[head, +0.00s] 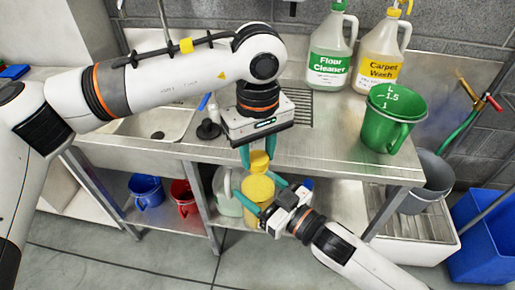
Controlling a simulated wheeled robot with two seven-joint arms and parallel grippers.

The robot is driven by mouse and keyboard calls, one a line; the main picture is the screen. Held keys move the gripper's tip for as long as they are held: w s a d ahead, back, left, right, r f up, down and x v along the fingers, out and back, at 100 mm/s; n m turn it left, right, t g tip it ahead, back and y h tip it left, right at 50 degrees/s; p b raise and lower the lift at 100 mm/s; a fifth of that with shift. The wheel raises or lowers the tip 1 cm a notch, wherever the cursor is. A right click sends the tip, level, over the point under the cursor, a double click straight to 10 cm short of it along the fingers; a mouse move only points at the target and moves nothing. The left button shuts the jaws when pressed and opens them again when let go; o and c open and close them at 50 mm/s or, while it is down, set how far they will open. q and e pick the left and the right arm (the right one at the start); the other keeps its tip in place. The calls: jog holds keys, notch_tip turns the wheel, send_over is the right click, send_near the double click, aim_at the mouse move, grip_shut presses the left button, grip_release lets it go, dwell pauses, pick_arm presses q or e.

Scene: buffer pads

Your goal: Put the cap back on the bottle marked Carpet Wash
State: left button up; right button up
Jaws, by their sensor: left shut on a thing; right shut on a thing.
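The bottle marked Carpet Wash (379,52), a pale jug with a yellow label, stands upright at the back of the steel counter. A yellow fitting (397,11) shows at its top, partly cut off by the frame edge. My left gripper (259,157) points down in front of the counter, shut on a small yellow cap-like piece (260,162). My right gripper (258,203), lower, is shut on a larger yellow round container (257,189). The small piece is just above the container in the picture; I cannot tell whether they touch.
A green measuring jug (390,118) is near the counter's right end. A sink (160,122) is at left. Blue (146,190) and red (183,197) buckets sit on the lower shelf.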

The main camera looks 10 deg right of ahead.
pick_arm(q)
jog(key=m, duration=1.2)
jog(key=shift+w, duration=0.1)
jog(key=m, duration=0.4)
jog(key=shift+m, duration=0.4)
jog(key=o, duration=0.9)
jog(key=shift+o, duration=0.2)
jog(key=shift+d+r, duration=0.1)
